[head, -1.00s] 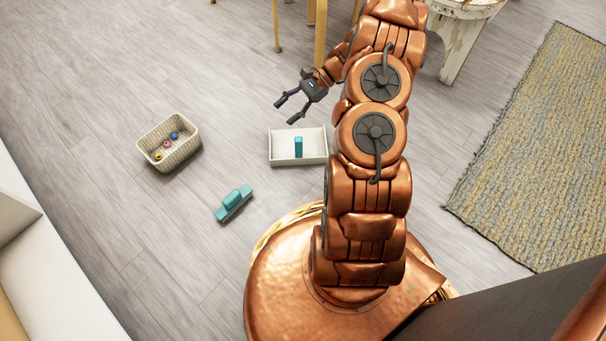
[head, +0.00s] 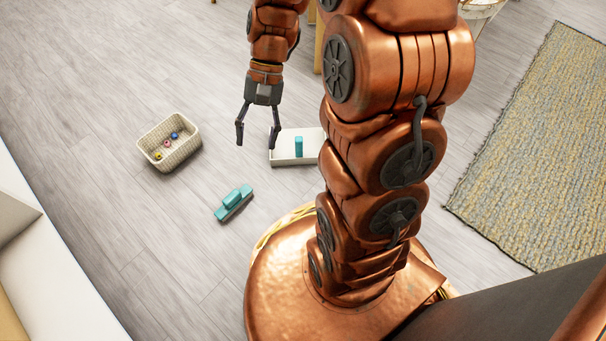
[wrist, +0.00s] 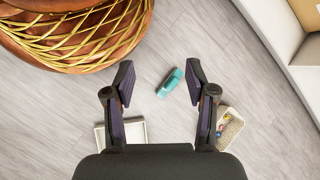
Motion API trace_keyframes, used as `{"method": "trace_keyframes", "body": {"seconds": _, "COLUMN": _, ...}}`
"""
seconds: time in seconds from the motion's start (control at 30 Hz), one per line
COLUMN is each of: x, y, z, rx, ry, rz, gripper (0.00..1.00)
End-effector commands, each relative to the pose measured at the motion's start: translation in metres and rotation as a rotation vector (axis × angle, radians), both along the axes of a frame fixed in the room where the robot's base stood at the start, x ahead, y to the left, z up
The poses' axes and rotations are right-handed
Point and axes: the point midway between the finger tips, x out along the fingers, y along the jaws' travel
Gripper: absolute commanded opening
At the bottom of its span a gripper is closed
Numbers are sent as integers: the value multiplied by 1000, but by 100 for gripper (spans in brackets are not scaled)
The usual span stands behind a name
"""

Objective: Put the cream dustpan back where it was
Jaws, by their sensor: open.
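The cream dustpan (head: 296,160) is a shallow, tray-like box on the floor with an upright teal piece in it. My arm hides its right edge in the head view. In the wrist view, part of the dustpan (wrist: 134,130) shows at lower left, behind a finger. My gripper (head: 256,139) is open and empty, fingers pointing down, above the floor just left of the dustpan. One finger overlaps the dustpan's left edge in the picture; I cannot tell the height. In the wrist view, my gripper (wrist: 158,76) has wide-spread fingers with nothing between them in its grasp.
A teal brush-like object (head: 233,203) lies on the floor nearer my base. A woven basket (head: 184,153) with several small coloured things stands to the left. A white furniture edge (head: 50,270) is at far left, a rug (head: 535,150) at right.

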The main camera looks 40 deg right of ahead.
Motion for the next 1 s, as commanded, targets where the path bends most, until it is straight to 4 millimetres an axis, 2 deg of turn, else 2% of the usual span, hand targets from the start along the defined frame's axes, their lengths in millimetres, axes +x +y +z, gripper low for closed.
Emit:
{"method": "trace_keyframes", "body": {"seconds": 0.13, "x": -33, "y": 9, "z": 14, "rx": -64, "ry": -46, "rz": 120, "gripper": 56}}
{"method": "trace_keyframes", "body": {"seconds": 0.3, "x": -68, "y": 11, "z": 25, "rx": -138, "ry": -100, "rz": 249, "gripper": 56}}
{"method": "trace_keyframes", "body": {"seconds": 0.6, "x": -126, "y": 3, "z": 36, "rx": -256, "ry": -190, "rz": 456, "gripper": 56}}
{"method": "trace_keyframes", "body": {"seconds": 0.8, "x": -150, "y": -3, "z": 38, "rx": -306, "ry": -227, "rz": 542, "gripper": 56}}
{"method": "trace_keyframes", "body": {"seconds": 1.0, "x": -155, "y": -6, "z": 38, "rx": -321, "ry": -238, "rz": 566, "gripper": 56}}
